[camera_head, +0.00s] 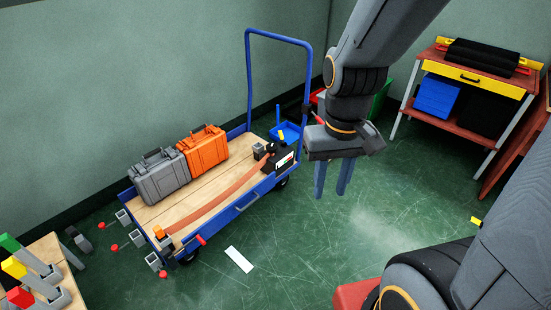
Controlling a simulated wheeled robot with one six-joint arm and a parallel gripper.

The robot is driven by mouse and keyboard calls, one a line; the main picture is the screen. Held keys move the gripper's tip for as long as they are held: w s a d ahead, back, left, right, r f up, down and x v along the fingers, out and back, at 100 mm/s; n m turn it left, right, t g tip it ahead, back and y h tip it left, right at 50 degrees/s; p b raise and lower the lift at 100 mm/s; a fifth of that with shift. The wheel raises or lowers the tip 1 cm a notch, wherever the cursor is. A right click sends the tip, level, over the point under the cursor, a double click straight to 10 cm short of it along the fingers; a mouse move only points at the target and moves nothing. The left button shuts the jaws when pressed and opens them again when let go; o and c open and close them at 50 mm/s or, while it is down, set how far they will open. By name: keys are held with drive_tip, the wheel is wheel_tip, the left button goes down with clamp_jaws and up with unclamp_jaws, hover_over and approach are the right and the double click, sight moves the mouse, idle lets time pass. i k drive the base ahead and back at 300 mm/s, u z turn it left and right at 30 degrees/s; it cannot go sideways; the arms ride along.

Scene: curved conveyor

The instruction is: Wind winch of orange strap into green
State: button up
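The orange strap (215,204) runs flat along the near side of the cart's wooden deck (160,212). Its left end meets a small orange and grey fitting (162,235). Its right end reaches a black winch (279,164) at the cart's right end. A small white plate with red and green marks (285,159) shows on the winch; its reading is too small to tell. My gripper (331,194) hangs fingers-down to the right of the winch, apart from it and the cart. Its two blue-grey fingers have a gap between them, with nothing held.
Grey (160,178) and orange (205,150) cases stand behind the strap. A blue bin (291,131) and the cart's tall blue handle (310,75) are beyond the winch. A workbench (478,72) stands back right.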

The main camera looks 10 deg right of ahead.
sight(272, 148)
drive_tip(key=u, duration=0.05)
drive_tip(key=i, duration=0.9)
drive_tip(key=z, duration=0.55)
